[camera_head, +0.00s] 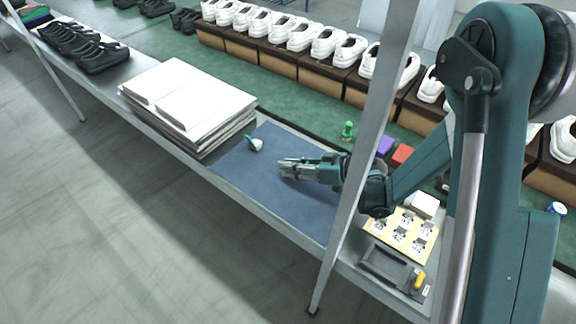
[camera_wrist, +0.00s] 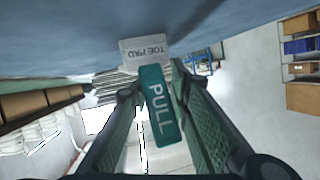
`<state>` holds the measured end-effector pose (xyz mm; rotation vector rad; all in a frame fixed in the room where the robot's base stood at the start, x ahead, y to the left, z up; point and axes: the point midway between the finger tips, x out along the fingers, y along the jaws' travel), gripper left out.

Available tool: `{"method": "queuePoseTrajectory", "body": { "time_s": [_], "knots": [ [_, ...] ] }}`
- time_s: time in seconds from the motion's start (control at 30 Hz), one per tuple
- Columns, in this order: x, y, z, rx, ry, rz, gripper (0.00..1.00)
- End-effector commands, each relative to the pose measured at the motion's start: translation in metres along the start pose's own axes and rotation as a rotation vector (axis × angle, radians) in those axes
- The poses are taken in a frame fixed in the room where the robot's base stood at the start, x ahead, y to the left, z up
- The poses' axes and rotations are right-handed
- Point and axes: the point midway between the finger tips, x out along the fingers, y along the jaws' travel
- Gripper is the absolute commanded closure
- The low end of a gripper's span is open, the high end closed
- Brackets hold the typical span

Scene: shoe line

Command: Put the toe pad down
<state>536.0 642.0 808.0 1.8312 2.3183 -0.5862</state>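The toe pad (camera_head: 257,147) is a small white piece with a green tab, on the blue mat (camera_head: 232,163) near its back left part. In the wrist view the white part (camera_wrist: 145,49) reads "TOE PAD" upside down, against the mat, and the green tab (camera_wrist: 160,108) reads "PULL". My gripper (camera_head: 281,166) lies low and level over the mat, to the right of the toe pad, with a small gap to it. In the wrist view my open fingers (camera_wrist: 153,82) frame the tab from both sides. I see no grip on it.
A stack of white sheets (camera_head: 190,100) stands left of the mat. A metal post (camera_head: 370,150) stands in front of my arm. A parts board (camera_head: 402,234) is at the right.

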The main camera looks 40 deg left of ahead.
Motion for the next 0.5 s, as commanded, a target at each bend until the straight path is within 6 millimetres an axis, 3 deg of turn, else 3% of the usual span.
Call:
{"method": "queuePoseTrajectory", "body": {
  "time_s": [0.5],
  "knots": [
    [-0.072, 0.001, -0.001, 0.001, 0.001, 0.003, 0.8]
  ]
}}
